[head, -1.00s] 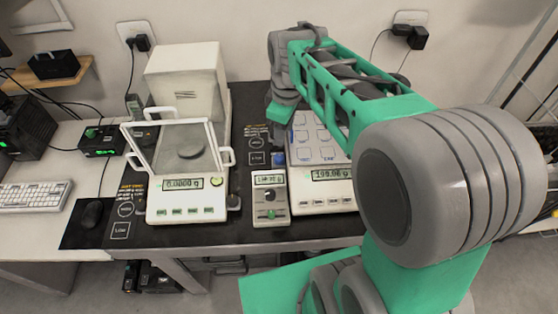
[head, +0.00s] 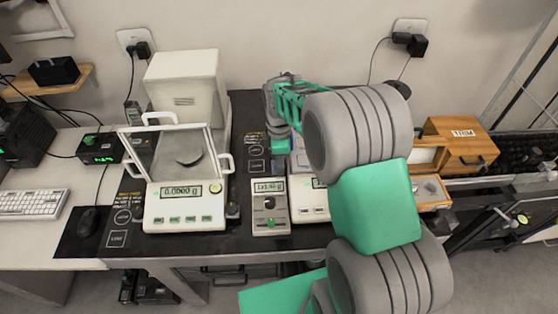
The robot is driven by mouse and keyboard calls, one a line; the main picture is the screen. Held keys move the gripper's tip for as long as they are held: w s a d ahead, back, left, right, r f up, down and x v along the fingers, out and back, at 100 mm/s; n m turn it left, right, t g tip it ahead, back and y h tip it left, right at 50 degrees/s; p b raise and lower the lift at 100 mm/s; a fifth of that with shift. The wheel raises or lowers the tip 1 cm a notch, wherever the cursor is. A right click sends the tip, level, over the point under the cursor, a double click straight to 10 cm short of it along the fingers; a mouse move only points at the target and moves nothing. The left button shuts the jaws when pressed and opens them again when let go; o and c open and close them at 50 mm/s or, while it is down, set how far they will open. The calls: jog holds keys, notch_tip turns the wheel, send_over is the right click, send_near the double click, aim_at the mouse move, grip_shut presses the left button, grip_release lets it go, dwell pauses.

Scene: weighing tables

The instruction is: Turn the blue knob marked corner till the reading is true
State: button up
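The corner-load balance (head: 310,205) is a pale bench scale on the black mat, mostly hidden behind my arm. Only the left end of its display (head: 319,183) shows, so its reading cannot be read. I cannot make out the blue corner knob now; my wrist and the arm cover that area. My gripper (head: 281,147) points down at the balance's back left side. Its fingers are too small and covered to tell their state, or whether they touch anything.
A small grey meter (head: 270,216) with a lit display and black knob stands left of the balance. A glass-fronted analytical balance (head: 185,212) reading about 0.0000 g is farther left. A wooden box marked TRIM (head: 455,150) stands at the right.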

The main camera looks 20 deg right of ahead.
jog(key=shift+c, duration=0.6)
grip_shut()
jog(key=m, duration=0.3)
jog(key=shift+o, duration=0.6)
grip_release()
jog(key=shift+r, duration=0.1)
